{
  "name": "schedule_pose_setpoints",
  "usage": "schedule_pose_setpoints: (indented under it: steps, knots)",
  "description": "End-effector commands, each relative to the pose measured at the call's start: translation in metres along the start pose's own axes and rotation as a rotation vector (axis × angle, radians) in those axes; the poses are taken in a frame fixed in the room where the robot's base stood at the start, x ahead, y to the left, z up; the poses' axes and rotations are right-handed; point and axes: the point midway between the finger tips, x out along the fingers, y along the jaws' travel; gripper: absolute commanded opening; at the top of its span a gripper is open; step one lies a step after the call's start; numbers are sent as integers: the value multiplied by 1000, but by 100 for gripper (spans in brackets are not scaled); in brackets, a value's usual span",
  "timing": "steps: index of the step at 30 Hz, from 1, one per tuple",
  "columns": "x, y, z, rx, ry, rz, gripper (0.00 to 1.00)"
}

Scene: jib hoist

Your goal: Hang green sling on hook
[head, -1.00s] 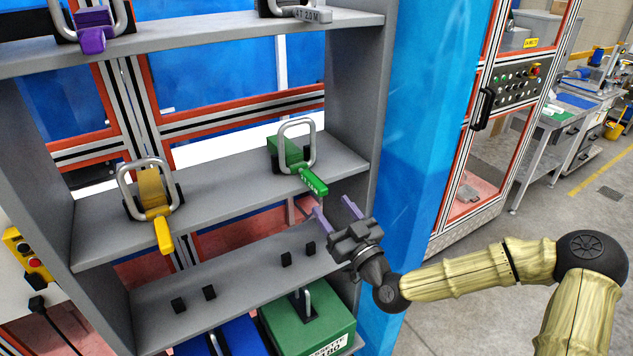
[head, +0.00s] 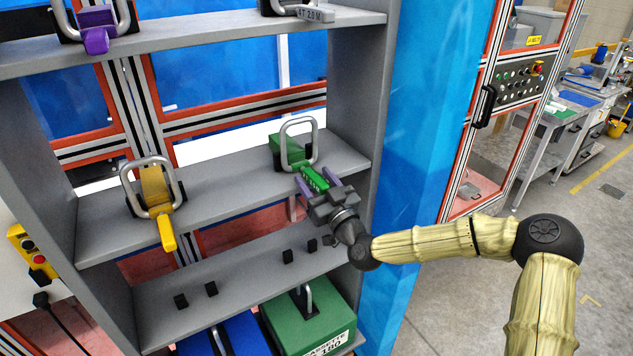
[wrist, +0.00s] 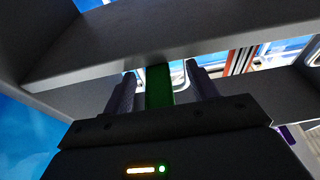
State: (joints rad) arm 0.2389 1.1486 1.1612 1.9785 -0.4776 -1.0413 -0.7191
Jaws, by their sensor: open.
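The green sling (head: 287,151) stands on the right of the middle shelf, with a silver metal loop (head: 299,124) upright at its front and a green tag hanging over the shelf edge. My gripper (head: 319,181) is open in front of the shelf, its two purple fingers on either side of the green tag. In the wrist view, the green tag (wrist: 159,86) lies between the two fingers, with a gap visible on both sides. The hook is not in view.
A yellow sling (head: 156,190) stands on the left of the middle shelf (head: 230,185). A purple sling (head: 96,35) and a grey one (head: 313,14) are on the top shelf. A green cassette (head: 315,325) sits below. A blue column (head: 425,120) stands right of the rack.

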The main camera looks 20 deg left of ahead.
Motion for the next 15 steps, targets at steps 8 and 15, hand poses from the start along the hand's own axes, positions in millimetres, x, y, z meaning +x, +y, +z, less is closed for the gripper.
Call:
schedule_pose_setpoints:
  steps: [8,15]
  knots:
    - [0,0,0,0,0,0,31]
    - [0,0,-2,-1,4,1,0]
